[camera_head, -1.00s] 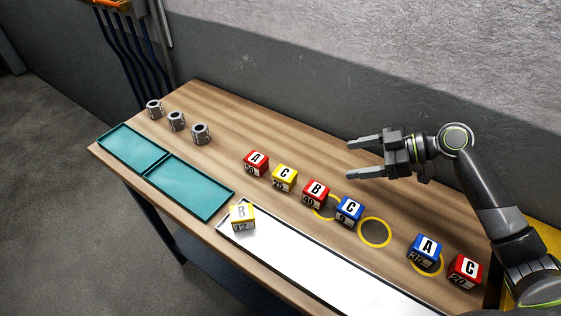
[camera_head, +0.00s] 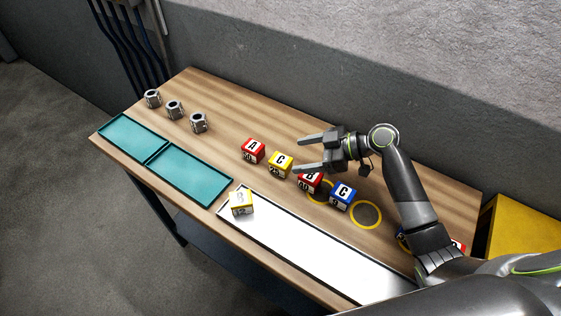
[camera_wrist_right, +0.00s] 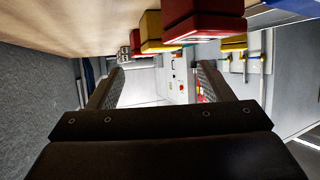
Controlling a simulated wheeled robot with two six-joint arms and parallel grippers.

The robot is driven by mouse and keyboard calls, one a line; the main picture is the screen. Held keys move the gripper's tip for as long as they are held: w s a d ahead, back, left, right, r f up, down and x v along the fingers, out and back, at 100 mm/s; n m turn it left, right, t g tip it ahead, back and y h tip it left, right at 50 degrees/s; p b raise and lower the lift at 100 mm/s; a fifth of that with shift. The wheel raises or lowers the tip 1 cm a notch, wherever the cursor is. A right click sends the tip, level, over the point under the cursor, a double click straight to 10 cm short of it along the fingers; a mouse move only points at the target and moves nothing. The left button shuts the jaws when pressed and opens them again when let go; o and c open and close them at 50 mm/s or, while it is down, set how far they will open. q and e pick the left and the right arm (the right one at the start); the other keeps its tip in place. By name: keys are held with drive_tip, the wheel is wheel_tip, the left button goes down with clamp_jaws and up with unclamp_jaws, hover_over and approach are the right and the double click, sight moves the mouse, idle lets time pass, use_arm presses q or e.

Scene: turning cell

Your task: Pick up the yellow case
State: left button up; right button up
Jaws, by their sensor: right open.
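A yellow case (camera_head: 280,164) with a white top marked C sits on the wooden table, between a red case marked A (camera_head: 253,150) and a red case marked B (camera_head: 310,181). My right gripper (camera_head: 299,155) is open and empty, its fingers pointing left, at the far side of the yellow case. The case is not between the fingers. In the right wrist view, the yellow case (camera_wrist_right: 151,31) shows at the top, outside the open fingers. Another yellow-sided case (camera_head: 241,202) with a white top sits at the left end of the white tray (camera_head: 300,249). My left gripper is out of view.
A blue case marked C (camera_head: 343,195) stands right of the red B case. Yellow rings (camera_head: 366,214) mark the table. Teal trays (camera_head: 188,181) lie at left; several metal parts (camera_head: 175,109) stand behind them. My right arm partly hides cases at right.

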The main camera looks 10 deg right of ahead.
sight(285, 160)
drive_tip(key=shift+a+f, duration=0.1)
drive_tip(key=shift+a, duration=0.1)
drive_tip(key=p+x, duration=0.1)
drive_tip(key=x, duration=0.1)
drive_tip(key=p+x, duration=0.1)
drive_tip(key=x, duration=0.1)
drive_tip(key=shift+d+f, duration=0.1)
drive_tip(key=shift+f, duration=0.2)
drive_tip(key=shift+w+a+f+p, duration=0.1)
drive_tip(key=shift+a+f+p, duration=0.15)
drive_tip(key=shift+f+p, duration=0.05)
